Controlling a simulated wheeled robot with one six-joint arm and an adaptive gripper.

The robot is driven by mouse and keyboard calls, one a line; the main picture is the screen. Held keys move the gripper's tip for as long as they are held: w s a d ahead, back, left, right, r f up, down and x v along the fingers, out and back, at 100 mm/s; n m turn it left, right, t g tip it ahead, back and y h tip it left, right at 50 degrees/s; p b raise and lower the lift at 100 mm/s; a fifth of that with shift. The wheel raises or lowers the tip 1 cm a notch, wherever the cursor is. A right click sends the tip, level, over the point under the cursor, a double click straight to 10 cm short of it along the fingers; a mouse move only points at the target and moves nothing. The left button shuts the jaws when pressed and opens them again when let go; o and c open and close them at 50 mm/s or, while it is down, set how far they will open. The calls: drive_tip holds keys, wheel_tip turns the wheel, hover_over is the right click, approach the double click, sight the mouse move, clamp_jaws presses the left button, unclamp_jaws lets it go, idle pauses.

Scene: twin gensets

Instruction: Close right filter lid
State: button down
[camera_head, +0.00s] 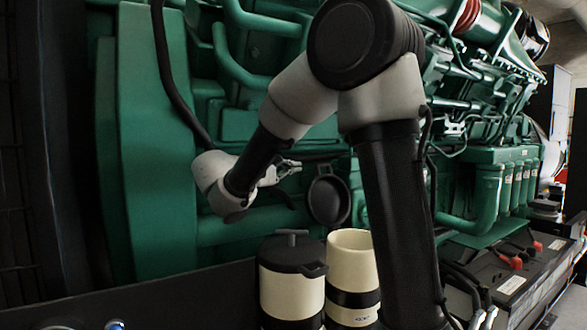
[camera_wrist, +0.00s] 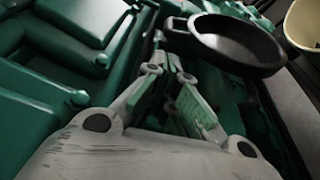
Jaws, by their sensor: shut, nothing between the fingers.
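The right filter (camera_head: 351,250) is a cream canister with a black band, and its top is open. Its round black lid (camera_head: 328,199) stands swung up behind the canister, against the green engine. In the wrist view the lid (camera_wrist: 235,44) is at the upper right, with the cream rim of the right filter (camera_wrist: 304,24) in the corner. My gripper (camera_head: 292,166) is to the left of the lid and slightly above its middle, apart from it as far as I can tell. In the wrist view my gripper (camera_wrist: 165,62) is shut and empty. The lid's hinge is hidden.
The left filter (camera_head: 291,296) stands close beside the right one, its black lid (camera_head: 291,254) down with a T-handle on top. The green engine (camera_head: 150,150) with its pipes and hoses fills the space behind my arm. My arm covers the area right of the right filter.

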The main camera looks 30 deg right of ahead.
drive_tip(key=x, duration=0.7)
drive_tip(key=shift+w+d, duration=0.1)
drive_tip(key=shift+d, duration=0.2)
